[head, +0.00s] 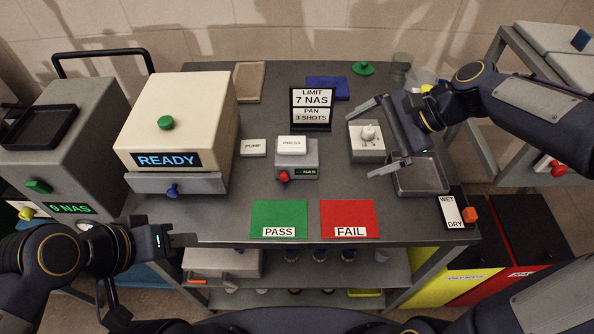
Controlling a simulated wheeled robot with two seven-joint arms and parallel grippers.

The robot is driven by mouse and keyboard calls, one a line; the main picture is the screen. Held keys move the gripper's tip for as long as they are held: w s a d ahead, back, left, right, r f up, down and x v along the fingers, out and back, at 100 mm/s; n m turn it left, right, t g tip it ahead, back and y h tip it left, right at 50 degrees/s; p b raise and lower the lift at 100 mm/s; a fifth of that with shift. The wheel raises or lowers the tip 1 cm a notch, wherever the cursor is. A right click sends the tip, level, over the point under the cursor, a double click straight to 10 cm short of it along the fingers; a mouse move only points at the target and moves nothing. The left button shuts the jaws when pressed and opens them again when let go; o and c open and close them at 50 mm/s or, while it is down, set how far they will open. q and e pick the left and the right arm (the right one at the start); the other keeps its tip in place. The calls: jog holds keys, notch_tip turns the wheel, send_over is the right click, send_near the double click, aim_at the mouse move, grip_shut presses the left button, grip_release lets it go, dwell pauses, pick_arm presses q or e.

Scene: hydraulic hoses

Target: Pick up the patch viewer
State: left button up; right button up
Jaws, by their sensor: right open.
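No label names the patch viewer. A small pale box with a round knob on top (367,131) stands on the grey bench, right of centre, and may be it. My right gripper (362,141) reaches in from the right, open, with one finger beyond the box's far side and the other near its front edge. I cannot tell whether the fingers touch it. A small grey unit with a white PRESS top and a NAS display (297,160) stands to its left. My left gripper (188,240) is at the bench's front left edge, with no object visible in it.
A cream READY machine (178,115) stands at the left of the bench. A LIMIT sign (312,107) stands behind the PRESS unit. Green PASS (279,216) and red FAIL (347,214) mats lie in front. A metal tray (422,178) and a WET/DRY plate (452,212) are at the right.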

aim_at(306, 147)
jog(key=w+a+f+m+g+y+b, duration=0.2)
jog(key=w+a+f+m+y+b, duration=0.3)
jog(key=w+f, duration=0.5)
jog(key=shift+m+h, duration=0.5)
jog(key=shift+h, duration=0.2)
jog(key=x, duration=0.2)
jog(key=p+x, duration=0.1)
jog(key=x, duration=0.1)
jog(key=r+p+x, duration=0.1)
jog(key=x, duration=0.1)
jog(key=shift+s+a+f, duration=0.25)
jog(key=shift+a, duration=0.35)
jog(key=shift+a+f, duration=0.2)
jog(key=shift+a, duration=0.1)
pick_arm(q)
notch_tip(306, 147, down, 4)
jog(key=shift+f, duration=0.1)
pick_arm(e)
jog(key=shift+w, duration=0.1)
jog(key=c, duration=1.1)
jog(key=shift+r, duration=0.15)
